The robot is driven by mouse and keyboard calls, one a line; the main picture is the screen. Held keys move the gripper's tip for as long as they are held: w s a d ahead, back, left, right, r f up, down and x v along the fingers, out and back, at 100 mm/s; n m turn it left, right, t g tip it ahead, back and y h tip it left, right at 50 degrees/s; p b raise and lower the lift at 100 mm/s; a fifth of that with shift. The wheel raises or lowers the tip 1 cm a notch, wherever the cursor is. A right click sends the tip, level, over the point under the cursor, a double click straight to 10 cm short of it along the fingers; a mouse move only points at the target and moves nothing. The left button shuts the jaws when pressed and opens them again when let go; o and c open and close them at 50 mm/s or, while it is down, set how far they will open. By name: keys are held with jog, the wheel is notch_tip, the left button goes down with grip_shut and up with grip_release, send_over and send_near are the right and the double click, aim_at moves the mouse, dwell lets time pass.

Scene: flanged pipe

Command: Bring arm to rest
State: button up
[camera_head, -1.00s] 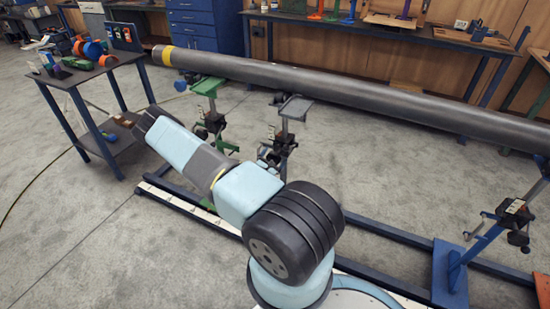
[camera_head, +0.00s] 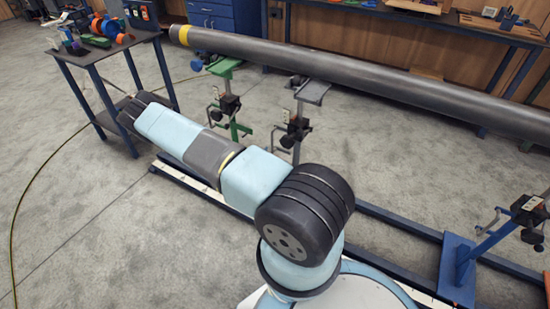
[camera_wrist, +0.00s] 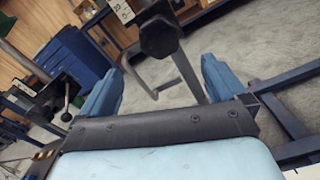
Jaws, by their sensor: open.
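My arm (camera_head: 180,140) reaches out to the left in the head view, low in front of the stands, with its far end near the small table. My gripper (camera_wrist: 163,68) shows in the wrist view as two blue fingers spread wide apart, with nothing held between them. The fingers themselves are hidden or too small to make out in the head view. Beyond the gap is a dark clamp or knob (camera_wrist: 160,36) of a stand; I cannot tell how far off it is.
The long grey pipe (camera_head: 350,76) with a yellow band lies across a green stand (camera_head: 226,68) and others. A small blue-legged table (camera_head: 95,50) with tools stands at left. A blue stand (camera_head: 465,262) and floor rails (camera_head: 400,228) are at right. Bare floor is at lower left.

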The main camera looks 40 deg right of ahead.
dwell(0.4)
jog(key=s+a+r+m+g+y, duration=0.1)
jog(key=a+r+m+g+y, duration=0.25)
jog(key=r, duration=0.65)
jog(key=s+a+r+m+g, duration=0.15)
jog(key=r+m+g, duration=0.35)
jog(key=r, duration=0.5)
jog(key=a+r+m+g+y, duration=0.1)
jog(key=a+r+m+g, duration=0.15)
jog(key=r+m, duration=0.55)
jog(key=s+a+r+t+y, duration=0.3)
jog(key=s+a+r, duration=0.3)
jog(key=r, duration=0.3)
jog(key=s+a+r+m+t+y, duration=0.1)
jog(key=s+a+r+t+y, duration=0.2)
jog(key=r, duration=0.7)
jog(key=s+a+r+m+t+y, duration=0.1)
jog(key=s+a+r+t+y, duration=0.2)
jog(key=s+a+r+y, duration=0.3)
jog(key=s+a+r, duration=0.3)
jog(key=s+a, duration=0.1)
jog(key=shift+r+t, duration=0.3)
jog(key=shift+r, duration=0.05)
jog(key=shift+c, duration=0.5)
